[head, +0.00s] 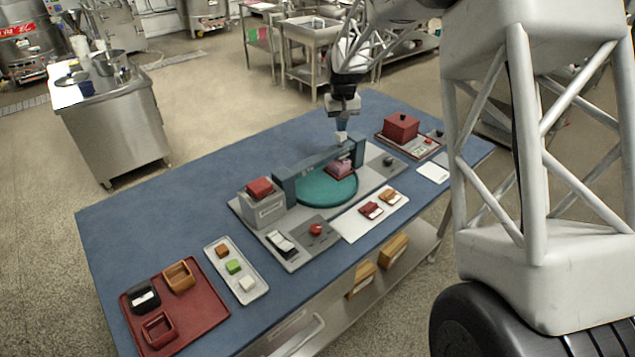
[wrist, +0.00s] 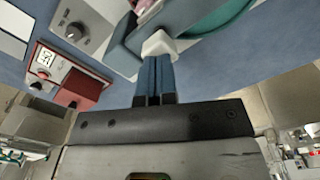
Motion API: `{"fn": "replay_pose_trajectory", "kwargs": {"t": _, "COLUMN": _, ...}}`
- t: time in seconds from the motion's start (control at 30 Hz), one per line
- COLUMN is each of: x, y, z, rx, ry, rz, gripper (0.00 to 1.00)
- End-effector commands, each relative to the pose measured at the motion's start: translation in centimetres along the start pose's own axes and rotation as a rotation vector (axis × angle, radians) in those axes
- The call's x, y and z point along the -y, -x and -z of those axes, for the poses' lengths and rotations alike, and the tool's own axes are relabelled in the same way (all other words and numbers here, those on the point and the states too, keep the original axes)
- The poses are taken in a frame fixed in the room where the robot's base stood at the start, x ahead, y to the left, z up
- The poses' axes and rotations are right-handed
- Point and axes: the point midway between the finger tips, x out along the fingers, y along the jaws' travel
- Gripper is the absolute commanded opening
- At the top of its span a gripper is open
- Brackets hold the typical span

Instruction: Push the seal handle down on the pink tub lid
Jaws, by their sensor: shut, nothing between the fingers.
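The pink tub (head: 339,169) stands on the teal turntable (head: 318,190), toward its back right. It shows only in part at the top of the wrist view (wrist: 148,9). A blue-grey bridge (head: 300,172) spans the turntable and its right end stands close by the tub. My gripper (head: 341,136) is shut, pointing down just behind that right end. In the wrist view its fingers (wrist: 157,55) end at a white tip, beside the blue-grey part. I cannot tell whether they touch. The seal handle cannot be told apart clearly from the bridge end.
On the blue table are a red box on a base (head: 401,127), a grey box with a red top (head: 262,205), a control plate with a red knob (head: 316,229), a white tray of small blocks (head: 250,290) and a red tray (head: 190,330).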

Motion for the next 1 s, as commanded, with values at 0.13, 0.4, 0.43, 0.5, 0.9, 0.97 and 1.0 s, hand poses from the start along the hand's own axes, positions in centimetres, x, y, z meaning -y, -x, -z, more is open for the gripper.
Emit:
{"fn": "replay_pose_trajectory", "kwargs": {"t": 0.13, "x": 0.0, "y": 0.8, "z": 0.0, "rx": -0.001, "ry": 0.000, "rz": 0.000, "gripper": 0.00}}
{"fn": "replay_pose_trajectory", "kwargs": {"t": 0.4, "x": 0.0, "y": 2.2, "z": 0.0, "rx": -0.002, "ry": 0.000, "rz": 0.000, "gripper": 0.00}}
{"fn": "replay_pose_trajectory", "kwargs": {"t": 0.43, "x": 0.0, "y": 2.3, "z": 0.0, "rx": -0.002, "ry": 0.000, "rz": 0.000, "gripper": 0.00}}
{"fn": "replay_pose_trajectory", "kwargs": {"t": 0.5, "x": 0.0, "y": 2.7, "z": 0.0, "rx": -0.002, "ry": 0.000, "rz": 0.000, "gripper": 0.00}}
{"fn": "replay_pose_trajectory", "kwargs": {"t": 0.9, "x": 0.0, "y": 4.6, "z": 0.0, "rx": -0.002, "ry": 0.000, "rz": 0.000, "gripper": 0.00}}
{"fn": "replay_pose_trajectory", "kwargs": {"t": 0.97, "x": 0.0, "y": 4.9, "z": 0.0, "rx": -0.002, "ry": 0.000, "rz": 0.000, "gripper": 0.00}}
{"fn": "replay_pose_trajectory", "kwargs": {"t": 1.0, "x": 0.0, "y": 5.1, "z": 0.0, "rx": -0.002, "ry": 0.000, "rz": 0.000, "gripper": 0.00}}
